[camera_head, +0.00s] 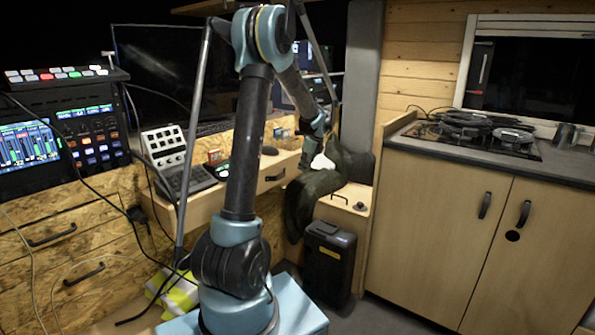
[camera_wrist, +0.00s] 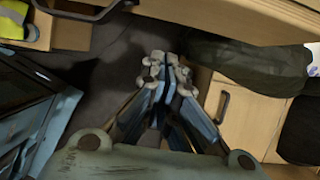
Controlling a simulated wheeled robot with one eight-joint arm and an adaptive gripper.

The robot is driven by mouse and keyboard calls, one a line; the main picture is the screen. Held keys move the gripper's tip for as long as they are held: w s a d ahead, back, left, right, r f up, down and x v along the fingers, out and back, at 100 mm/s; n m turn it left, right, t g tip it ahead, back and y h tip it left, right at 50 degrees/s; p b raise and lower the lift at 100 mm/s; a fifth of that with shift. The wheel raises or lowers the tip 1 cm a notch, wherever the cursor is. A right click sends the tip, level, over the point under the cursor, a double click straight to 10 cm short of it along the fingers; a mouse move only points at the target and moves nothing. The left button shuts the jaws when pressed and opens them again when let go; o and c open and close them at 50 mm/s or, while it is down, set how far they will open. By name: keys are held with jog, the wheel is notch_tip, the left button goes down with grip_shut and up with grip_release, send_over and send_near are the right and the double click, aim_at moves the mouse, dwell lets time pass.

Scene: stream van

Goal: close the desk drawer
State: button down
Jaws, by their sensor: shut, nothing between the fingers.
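My gripper (camera_head: 304,163) is by the right end of the desk, beside a dark jacket. In the wrist view its fingers (camera_wrist: 167,60) are together and empty, apart from the wooden edge.
A dark green jacket (camera_head: 318,190) hangs over a wooden bench box (camera_head: 340,216) with a handle. A black case (camera_head: 328,262) stands on the floor below. A wooden cabinet (camera_head: 450,235) with a hob is on the right. A control panel (camera_head: 165,148) is on the desk.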

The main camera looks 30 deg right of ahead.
jog(key=a+v, duration=0.1)
jog(key=v, duration=0.7)
jog(key=shift+d+r, duration=0.25)
jog(key=shift+d, duration=0.05)
jog(key=s+a+r+n+g, duration=0.15)
jog(key=a+n, duration=0.55)
jog(key=a, duration=0.9)
jog(key=s+a+r+n, duration=0.15)
jog(key=a+n, duration=0.65)
jog(key=a, duration=0.9)
jog(key=s+a+f+n, duration=0.6)
jog(key=s+a+n, duration=0.2)
jog(key=s, duration=0.2)
jog(key=s+a+f+n+h, duration=0.1)
jog(key=s+a+f+n, duration=0.6)
jog(key=s+a+n, duration=0.2)
jog(key=shift+s+h, duration=0.3)
jog(key=shift+s, duration=0.45)
jog(key=shift+a+g, duration=0.1)
jog(key=shift+g, duration=0.15)
